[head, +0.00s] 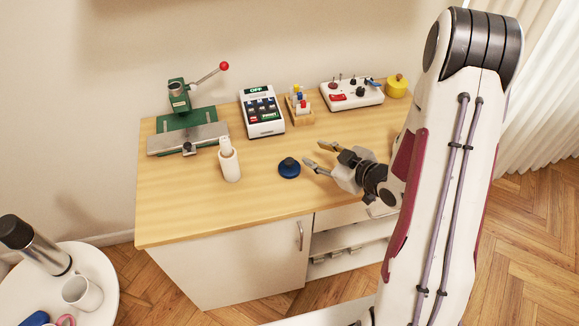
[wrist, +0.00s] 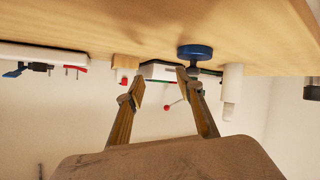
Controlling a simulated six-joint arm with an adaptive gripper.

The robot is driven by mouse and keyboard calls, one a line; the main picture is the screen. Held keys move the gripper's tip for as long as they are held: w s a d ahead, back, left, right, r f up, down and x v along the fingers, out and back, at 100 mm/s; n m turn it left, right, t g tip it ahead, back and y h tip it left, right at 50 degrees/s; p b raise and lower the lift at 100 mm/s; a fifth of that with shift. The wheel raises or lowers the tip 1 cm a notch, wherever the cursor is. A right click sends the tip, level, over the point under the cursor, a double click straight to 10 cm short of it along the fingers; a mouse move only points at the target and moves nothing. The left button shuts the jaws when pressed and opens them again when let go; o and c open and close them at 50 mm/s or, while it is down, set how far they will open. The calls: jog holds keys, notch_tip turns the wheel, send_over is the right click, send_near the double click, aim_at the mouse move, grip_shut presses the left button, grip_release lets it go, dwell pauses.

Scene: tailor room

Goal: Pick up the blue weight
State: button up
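The blue weight (head: 289,168) is a round disc with a small knob on top. It sits on the wooden table (head: 190,215) near the middle. My gripper (head: 318,156) is just to its right in the head view, fingers apart and nothing between them. In the wrist view the picture is upside down; the blue weight (wrist: 195,51) shows just beyond the tip of the right finger. The open fingertips (wrist: 158,86) point toward the back of the table. I cannot tell whether that finger touches the weight.
A white cylinder holder (head: 229,164) stands left of the weight. Behind are a green press (head: 185,120), a keypad device (head: 262,112), a small wooden rack (head: 299,107), a white control box (head: 351,94) and a yellow weight (head: 396,86). The table's front left is clear.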

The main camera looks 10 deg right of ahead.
aim_at(293, 163)
jog(key=shift+s+a+f+t+y, duration=0.2)
jog(key=shift+s+a+f+y, duration=0.15)
jog(key=shift+f, duration=0.1)
jog(key=shift+s+a+f+t+y, duration=0.25)
jog(key=shift+s+f+y, duration=0.1)
jog(key=shift+f, duration=0.1)
jog(key=shift+s+a+f+m+t+y, duration=0.4)
jog(key=shift+s+a+t+y, duration=0.1)
jog(key=shift+s, duration=0.2)
jog(key=shift+s+a+m+t+y, duration=0.2)
jog(key=shift+s+m+t+y, duration=0.3)
jog(key=shift+s, duration=0.4)
jog(key=shift+s+r+m+t, duration=0.1)
jog(key=shift+s+m+t, duration=0.2)
jog(key=shift+s+t, duration=0.3)
jog(key=shift+x, duration=1.3)
jog(key=shift+x, duration=2.6)
jog(key=shift+s+a, duration=0.1)
jog(key=shift+a, duration=0.1)
jog(key=shift+c, duration=0.3)
